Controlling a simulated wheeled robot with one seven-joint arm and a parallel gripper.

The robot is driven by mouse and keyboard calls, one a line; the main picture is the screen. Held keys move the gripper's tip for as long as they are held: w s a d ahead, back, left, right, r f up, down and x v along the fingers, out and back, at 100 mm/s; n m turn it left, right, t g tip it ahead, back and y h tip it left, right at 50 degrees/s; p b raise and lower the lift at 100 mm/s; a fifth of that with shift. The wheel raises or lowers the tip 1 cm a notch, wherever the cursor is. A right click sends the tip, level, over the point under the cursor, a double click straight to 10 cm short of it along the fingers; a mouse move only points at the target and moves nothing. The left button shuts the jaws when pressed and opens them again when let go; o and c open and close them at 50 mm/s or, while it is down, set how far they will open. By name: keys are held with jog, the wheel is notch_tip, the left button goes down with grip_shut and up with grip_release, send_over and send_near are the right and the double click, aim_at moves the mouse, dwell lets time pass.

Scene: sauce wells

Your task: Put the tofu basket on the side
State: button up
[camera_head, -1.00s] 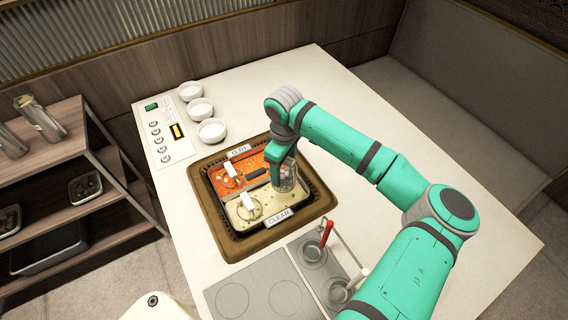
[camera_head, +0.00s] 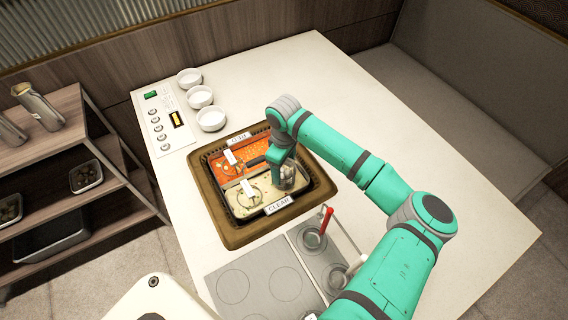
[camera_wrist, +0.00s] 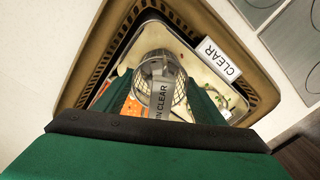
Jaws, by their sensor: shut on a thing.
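My gripper (camera_head: 284,168) is shut on a wire-mesh basket (camera_head: 289,180) at the right end of the pot's pale clear-broth well (camera_head: 262,194). Another basket with a white tag (camera_head: 248,187) is at the left of the clear well. A further tagged one (camera_head: 230,157) is in the red-broth well (camera_head: 236,162).
The brown pot frame (camera_head: 225,228) surrounds both wells, with a "CLEAR" sign (camera_head: 278,205) in front. Red-handled (camera_head: 327,218) and white-handled ladles stand in a front holder. White bowls (camera_head: 199,97) and a control panel (camera_head: 162,122) are at the back left. The counter right of the pot is clear.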

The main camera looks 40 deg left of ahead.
jog(key=shift+f, duration=3.15)
jog(key=shift+f, duration=0.35)
jog(key=o, duration=1.6)
jog(key=shift+w+r, duration=0.1)
jog(key=shift+w, duration=0.05)
jog(key=shift+r, duration=0.1)
jog(key=shift+r, duration=5.35)
